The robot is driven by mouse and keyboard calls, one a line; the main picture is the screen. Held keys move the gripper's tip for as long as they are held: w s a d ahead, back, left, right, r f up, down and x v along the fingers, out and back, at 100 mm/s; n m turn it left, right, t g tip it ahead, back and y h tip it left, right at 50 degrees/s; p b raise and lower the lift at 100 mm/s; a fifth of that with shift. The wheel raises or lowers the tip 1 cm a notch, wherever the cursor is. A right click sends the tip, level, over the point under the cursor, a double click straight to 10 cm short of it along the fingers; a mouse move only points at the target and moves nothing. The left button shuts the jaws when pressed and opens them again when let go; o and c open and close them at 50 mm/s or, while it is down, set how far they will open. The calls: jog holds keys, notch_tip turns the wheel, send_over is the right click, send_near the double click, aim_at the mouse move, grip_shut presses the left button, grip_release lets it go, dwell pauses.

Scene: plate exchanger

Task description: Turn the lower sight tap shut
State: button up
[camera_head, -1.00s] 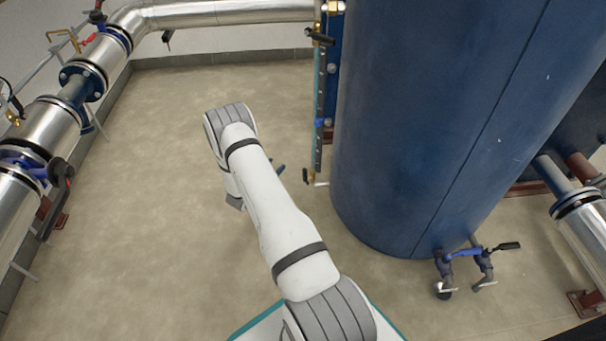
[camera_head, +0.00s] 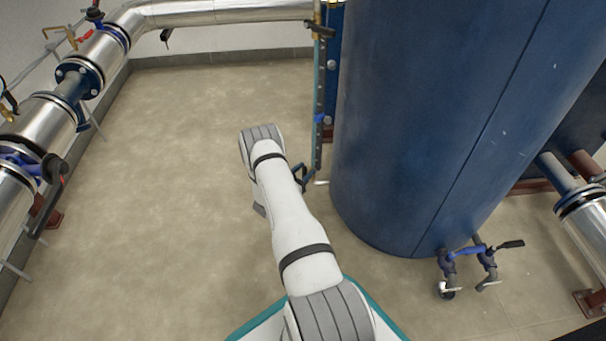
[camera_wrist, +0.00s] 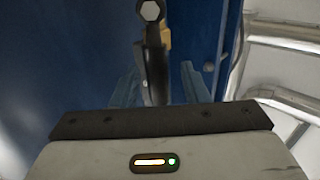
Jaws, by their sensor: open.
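The lower sight tap is at the foot of the sight gauge (camera_head: 318,90), beside the blue tank (camera_head: 420,120). In the head view my gripper (camera_head: 304,174) is at that foot and mostly hides the tap. In the wrist view the tap's black lever (camera_wrist: 155,72) hangs roughly upright, with a hex nut (camera_wrist: 150,11) at its top and brass (camera_wrist: 165,36) behind. My gripper (camera_wrist: 158,88) is open, its blurred bluish fingers on either side of the lever. I cannot tell whether either finger touches it.
The upper sight tap (camera_head: 320,31) has a black lever near the gauge's top. Drain valves (camera_head: 465,255) stand at the tank's lower right. Silver pipes (camera_head: 105,50) run along the left and back. The floor (camera_head: 170,200) left of my arm is clear.

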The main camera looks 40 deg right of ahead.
jog(key=shift+d, duration=0.1)
jog(key=shift+w, duration=0.1)
grip_shut()
dwell(0.3)
